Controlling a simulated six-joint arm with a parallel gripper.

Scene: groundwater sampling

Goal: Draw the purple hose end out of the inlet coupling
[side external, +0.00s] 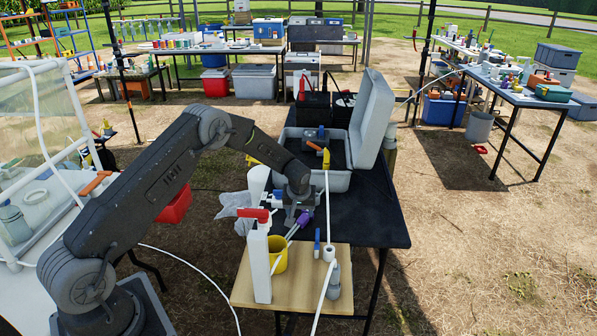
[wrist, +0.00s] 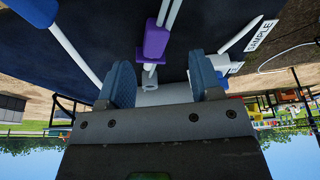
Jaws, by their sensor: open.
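The purple hose end (wrist: 156,40) shows in the wrist view just beyond my fingertips, with white tubing running from it. Its narrow lower tip points at a whitish cylindrical part (wrist: 172,94) with a small opening, perhaps the inlet coupling. I cannot tell if the tip sits inside it. In the side view the purple end (side external: 304,218) is just below my gripper (side external: 295,212), above the dark table. My gripper (wrist: 160,66) is open, its two blue fingers apart on either side of the whitish part, with the purple end ahead between them. No finger visibly touches the purple end.
A wooden board (side external: 313,294) carries a yellow bucket (side external: 277,255), a white upright with a red top (side external: 261,268) and a grey bottle (side external: 333,282). An open grey case (side external: 371,115) stands behind my gripper. The black table (side external: 375,220) is bare at right.

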